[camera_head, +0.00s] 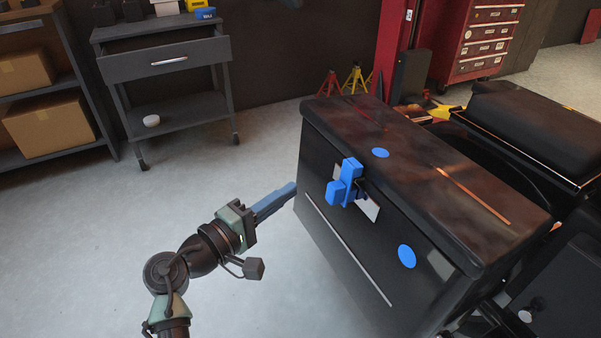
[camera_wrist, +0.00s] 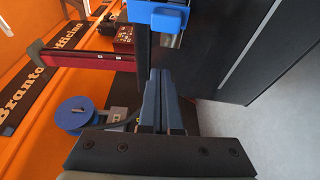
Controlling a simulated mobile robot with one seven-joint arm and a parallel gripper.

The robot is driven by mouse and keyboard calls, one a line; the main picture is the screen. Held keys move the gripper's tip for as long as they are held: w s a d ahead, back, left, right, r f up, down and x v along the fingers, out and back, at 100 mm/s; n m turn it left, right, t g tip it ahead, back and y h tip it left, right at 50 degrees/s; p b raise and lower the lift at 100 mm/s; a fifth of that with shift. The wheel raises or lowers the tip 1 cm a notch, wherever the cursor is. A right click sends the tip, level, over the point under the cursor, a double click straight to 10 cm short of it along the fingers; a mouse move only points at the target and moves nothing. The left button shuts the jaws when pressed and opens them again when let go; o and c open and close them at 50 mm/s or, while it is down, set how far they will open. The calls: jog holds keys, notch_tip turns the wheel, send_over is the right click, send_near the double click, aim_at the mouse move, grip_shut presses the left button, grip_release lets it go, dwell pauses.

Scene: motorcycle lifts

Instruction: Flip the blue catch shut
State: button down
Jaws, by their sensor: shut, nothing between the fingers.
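The blue catch (camera_head: 349,180) is on the upper front of a black case (camera_head: 345,240), just below its dark lid (camera_head: 410,165). A blue block of the catch stands out from the case front, towards the left. My gripper (camera_head: 291,188) is shut and empty, its blue fingers pointing at the case from the left. A gap separates the fingertips from the catch. In the wrist view, my shut fingers (camera_wrist: 160,75) point up the picture, and the blue catch (camera_wrist: 165,16) is beyond them at the top edge, partly cut off.
A grey drawer cart (camera_head: 165,65) and a shelf with cardboard boxes (camera_head: 50,125) stand at the back left. Open floor lies around my arm.

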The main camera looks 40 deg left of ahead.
jog(key=s, duration=0.4)
jog(key=shift+a+p, duration=0.15)
jog(key=shift+p, duration=0.2)
jog(key=shift+w, duration=0.1)
